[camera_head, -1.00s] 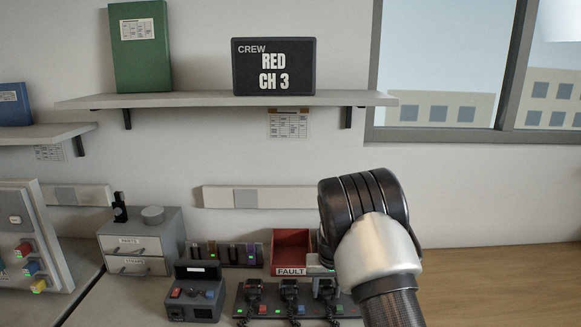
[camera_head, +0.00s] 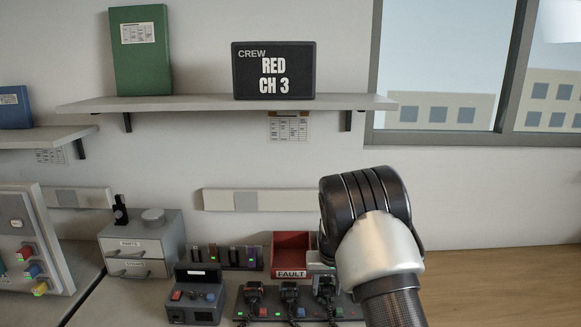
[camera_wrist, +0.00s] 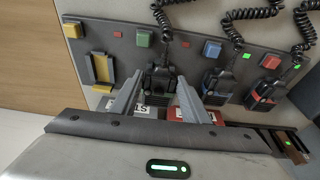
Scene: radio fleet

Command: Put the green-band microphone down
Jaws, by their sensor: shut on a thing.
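The green-band microphone (camera_wrist: 160,82) is a dark handset between my two fingers in the wrist view, with its cord running up past a green button (camera_wrist: 145,38). My gripper (camera_wrist: 160,100) is shut on it. The microphone is at or just above the charging panel (camera_wrist: 110,40); I cannot tell whether it touches its seat. Its green band is hard to make out. In the head view it is the rightmost handset (camera_head: 325,287), beside my arm, which hides most of my gripper.
A blue-band microphone (camera_wrist: 218,84) and a red-band microphone (camera_wrist: 266,94) are close beside it. An empty yellow-framed seat (camera_wrist: 102,68) is on the other side. A red FAULT bin (camera_head: 292,240) stands behind the panel. Clear wooden surface (camera_head: 500,285) lies to the right.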

